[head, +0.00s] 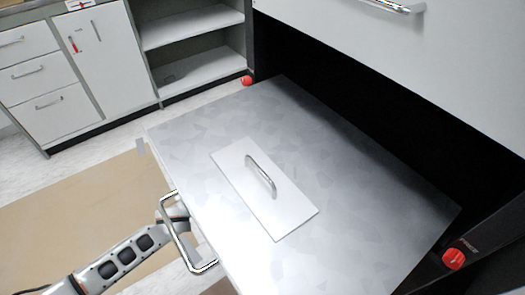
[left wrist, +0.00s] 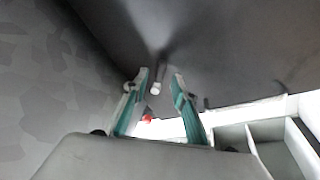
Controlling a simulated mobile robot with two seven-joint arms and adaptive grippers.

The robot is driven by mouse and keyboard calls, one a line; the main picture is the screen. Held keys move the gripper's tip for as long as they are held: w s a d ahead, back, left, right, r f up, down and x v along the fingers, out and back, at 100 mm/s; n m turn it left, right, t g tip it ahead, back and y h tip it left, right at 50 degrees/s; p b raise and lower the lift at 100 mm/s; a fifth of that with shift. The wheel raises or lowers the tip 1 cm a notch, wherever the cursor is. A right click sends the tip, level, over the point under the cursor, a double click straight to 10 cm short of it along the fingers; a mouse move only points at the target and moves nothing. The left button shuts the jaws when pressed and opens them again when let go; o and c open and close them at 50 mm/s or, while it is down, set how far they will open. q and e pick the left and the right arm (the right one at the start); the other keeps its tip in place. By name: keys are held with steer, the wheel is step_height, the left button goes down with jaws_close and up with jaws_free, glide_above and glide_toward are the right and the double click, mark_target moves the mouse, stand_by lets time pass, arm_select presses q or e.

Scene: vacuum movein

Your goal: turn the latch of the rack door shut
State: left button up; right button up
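I cannot make out a latch for certain. Two red knobs sit on the dark rack frame, one at the back (head: 247,80) and one at the lower right (head: 453,258). A grey metal box (head: 365,215) stands out from the dark rack opening. A chrome handle (head: 172,238) is on its near left side. My left gripper (head: 172,212) is beside this handle, partly hidden behind it. In the left wrist view its teal fingers (left wrist: 160,80) stand apart, with a pale rod end (left wrist: 156,89) showing between them. I cannot tell whether they touch it. My right gripper is out of view.
A white plate (head: 290,215) with a chrome handle (head: 261,176) lies on the box top. White cabinets (head: 45,115) and open shelves (head: 195,30) stand at the back left. A tan mat (head: 75,215) covers clear floor at left. A white drawer front (head: 450,55) overhangs the opening.

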arm_select(q)
steer(key=shift+x, duration=1.55)
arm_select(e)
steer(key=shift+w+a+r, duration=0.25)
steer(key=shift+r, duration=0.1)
arm_select(q)
steer(key=shift+c, duration=0.4)
jaws_close()
